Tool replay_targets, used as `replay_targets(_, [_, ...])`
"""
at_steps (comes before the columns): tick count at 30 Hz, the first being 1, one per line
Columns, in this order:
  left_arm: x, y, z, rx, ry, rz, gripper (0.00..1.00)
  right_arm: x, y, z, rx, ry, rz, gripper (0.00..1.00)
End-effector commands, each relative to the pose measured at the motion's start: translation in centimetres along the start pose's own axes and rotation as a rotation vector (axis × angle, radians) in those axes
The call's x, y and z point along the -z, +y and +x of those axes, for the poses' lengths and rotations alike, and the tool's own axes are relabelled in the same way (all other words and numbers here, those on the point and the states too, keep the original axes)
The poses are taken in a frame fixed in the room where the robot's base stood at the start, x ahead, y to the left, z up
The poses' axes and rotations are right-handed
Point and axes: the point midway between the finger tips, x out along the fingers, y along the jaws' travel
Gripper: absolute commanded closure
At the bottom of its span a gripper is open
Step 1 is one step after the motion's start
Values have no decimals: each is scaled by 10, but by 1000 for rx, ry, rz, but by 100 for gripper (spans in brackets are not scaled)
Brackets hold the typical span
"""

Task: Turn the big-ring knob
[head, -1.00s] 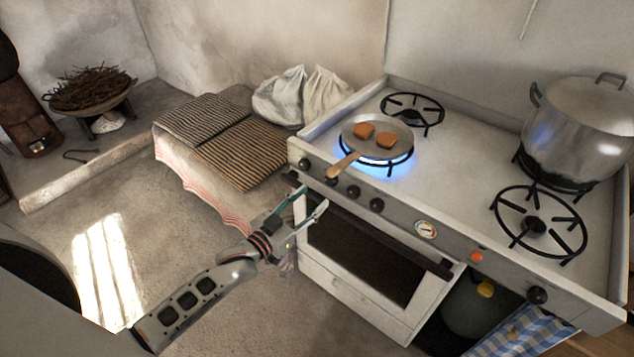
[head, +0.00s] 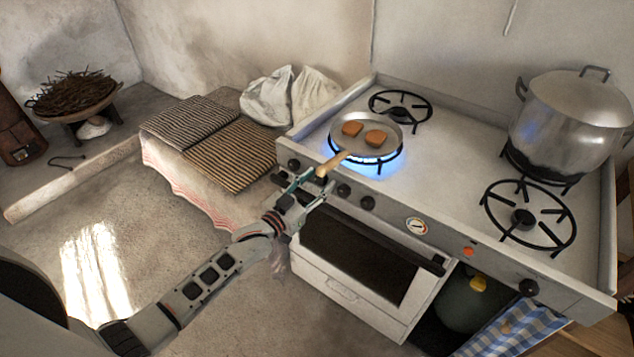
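The stove's front panel has several dark knobs: one at the far left (head: 293,164), two left of the gauge (head: 344,190) (head: 368,202), and one at the far right (head: 528,287). No label shows which is the big-ring knob. My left gripper (head: 317,185) is at the left part of the panel, just below the pan handle's end, and covers part of the panel there. Its fingers look apart with nothing visible between them. I cannot tell whether it touches a knob. My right gripper is not in view.
A frying pan (head: 388,122) with two brown pieces sits over a lit blue flame, its wooden handle (head: 333,163) overhanging the front edge. A large pot (head: 565,125) stands at the back right. The front right burner (head: 523,218) is empty. The oven door (head: 350,255) is shut.

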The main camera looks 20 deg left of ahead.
Motion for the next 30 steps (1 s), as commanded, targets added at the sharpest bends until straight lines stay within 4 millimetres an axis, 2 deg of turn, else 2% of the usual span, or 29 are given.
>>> replay_targets(1, [0, 0, 0, 0, 0, 0, 64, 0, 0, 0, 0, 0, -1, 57])
replay_targets(4, [0, 0, 0, 0, 0, 0, 90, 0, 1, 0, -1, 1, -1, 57])
replay_targets(5, [0, 0, 0, 0, 0, 0, 95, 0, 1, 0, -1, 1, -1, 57])
replay_targets(17, [0, 0, 0, 0, 0, 46, 95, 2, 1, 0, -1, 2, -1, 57])
replay_targets(23, [0, 1, 0, 0, -1, 161, 95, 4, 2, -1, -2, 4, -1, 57])
replay_targets(30, [-1, 2, 0, 0, -2, 374, 95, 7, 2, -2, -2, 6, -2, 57])
